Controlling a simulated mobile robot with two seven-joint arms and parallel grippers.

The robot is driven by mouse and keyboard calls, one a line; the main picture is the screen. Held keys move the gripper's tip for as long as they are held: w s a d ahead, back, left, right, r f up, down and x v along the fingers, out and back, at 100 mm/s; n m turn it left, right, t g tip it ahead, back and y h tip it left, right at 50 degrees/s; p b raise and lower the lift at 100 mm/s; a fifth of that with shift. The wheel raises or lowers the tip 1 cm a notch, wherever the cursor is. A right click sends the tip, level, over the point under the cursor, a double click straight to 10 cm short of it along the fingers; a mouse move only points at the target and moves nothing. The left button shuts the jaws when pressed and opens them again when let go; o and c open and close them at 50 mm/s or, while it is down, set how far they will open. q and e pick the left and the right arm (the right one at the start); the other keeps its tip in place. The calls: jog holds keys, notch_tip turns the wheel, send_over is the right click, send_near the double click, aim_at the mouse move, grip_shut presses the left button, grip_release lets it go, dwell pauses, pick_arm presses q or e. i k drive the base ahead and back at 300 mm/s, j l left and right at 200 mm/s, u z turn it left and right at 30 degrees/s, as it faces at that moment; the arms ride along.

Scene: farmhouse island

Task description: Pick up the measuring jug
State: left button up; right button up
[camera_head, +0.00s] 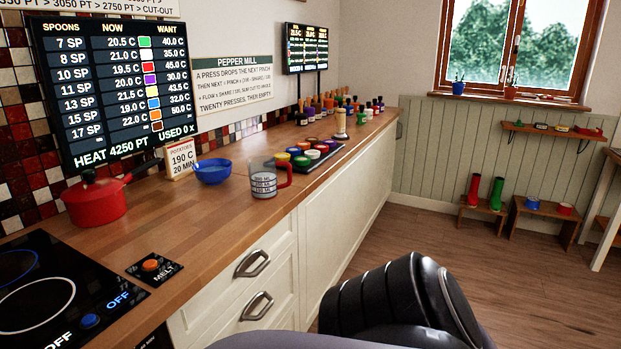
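The measuring jug (263,181) is a clear, upright jug with volume markings on its front and a red handle on its right side. It stands on the wooden counter, near the counter's front edge. A blue bowl (213,172) is to its left, and a dark tray of small coloured pots is behind it and to the right. Neither of my grippers is in view. Only a dark link of one of my arms shows at the bottom, right of centre, well apart from the jug.
A red pot (95,200) stands at the left behind the black hob (45,285). A MELT button panel (154,269) lies in front. The dark tray (318,161) and several bottles occupy the counter farther back. Bare counter (205,220) lies left of the jug.

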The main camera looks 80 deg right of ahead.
aim_at(262, 169)
jog(key=z, duration=2.25)
jog(key=u, duration=2)
jog(key=l+z, duration=0.1)
jog(key=l, duration=0.4)
jog(key=k+l+z, duration=0.1)
jog(key=l, duration=0.45)
